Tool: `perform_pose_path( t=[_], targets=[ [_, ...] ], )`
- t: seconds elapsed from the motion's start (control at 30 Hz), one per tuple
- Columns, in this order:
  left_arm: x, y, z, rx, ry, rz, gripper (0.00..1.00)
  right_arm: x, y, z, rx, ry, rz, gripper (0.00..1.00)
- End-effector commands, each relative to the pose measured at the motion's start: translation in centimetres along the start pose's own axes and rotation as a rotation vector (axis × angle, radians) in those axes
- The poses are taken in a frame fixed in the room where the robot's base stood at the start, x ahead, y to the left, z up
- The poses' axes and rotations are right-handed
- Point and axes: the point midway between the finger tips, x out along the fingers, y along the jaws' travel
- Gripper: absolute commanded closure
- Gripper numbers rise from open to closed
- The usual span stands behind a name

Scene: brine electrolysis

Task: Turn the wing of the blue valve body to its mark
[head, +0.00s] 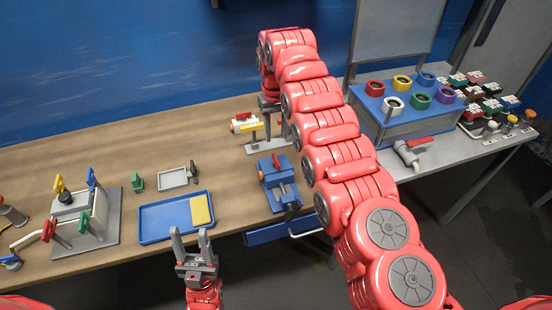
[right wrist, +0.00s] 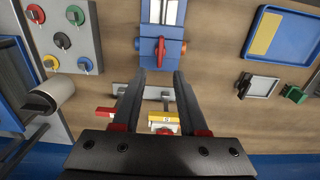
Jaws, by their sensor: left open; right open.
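A blue body (head: 267,171) with a red wing (head: 280,161) stands near the front edge of the wooden table, right of centre. In the right wrist view, the blue body (right wrist: 146,50) is at top centre, with its red-orange wing (right wrist: 161,49) pointing along the picture's vertical. No mark can be made out. My right gripper (right wrist: 160,76) is open and empty. Its fingertips appear just below the blue body, apart from the wing as far as I can tell. My left gripper (head: 191,234) is open and empty in front of the blue tray.
A white-yellow fitting with red parts (head: 245,124) stands behind the blue body. A blue tray (head: 160,232) with a yellow block (head: 201,211) lies to its left. A blue-topped stand (head: 385,118) with coloured rings is at right. An open blue drawer (head: 268,234) juts out below.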

Motion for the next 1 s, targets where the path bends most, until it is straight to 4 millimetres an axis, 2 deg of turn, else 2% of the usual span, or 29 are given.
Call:
perform_pose_path(
  t=[0.17, 0.37, 0.4, 0.5, 0.7, 0.93, 1.0],
  targets=[
    [1.1, -0.1, -0.2, 0.000, -0.001, 0.000, 0.50, 1.8, -0.1, 0.1, 0.000, 0.001, -0.004, 0.57],
    [2.9, -0.1, -0.5, 0.000, 0.000, 0.000, 0.50, 6.4, -0.1, 0.2, 0.001, -0.003, -0.003, 0.57],
    [3.0, -0.1, -0.5, 0.000, 0.000, 0.000, 0.50, 7.3, -0.1, 0.3, 0.000, -0.006, -0.003, 0.57],
    [2.8, -0.1, -0.5, 0.000, 0.000, 0.000, 0.50, 8.6, -0.1, 0.1, 0.000, -0.001, -0.002, 0.57],
    [2.8, -0.1, -0.5, 0.000, 0.000, 0.000, 0.50, 9.9, -0.1, 0.1, 0.000, 0.001, -0.002, 0.57],
    [2.8, -0.1, -0.5, 0.000, -0.001, 0.000, 0.50, 10.0, -0.1, 0.1, 0.000, 0.002, -0.002, 0.57],
    [2.8, -0.1, -0.5, 0.000, -0.001, 0.000, 0.50, 10.0, -0.1, 0.1, 0.001, 0.002, -0.002, 0.70]
  ],
)
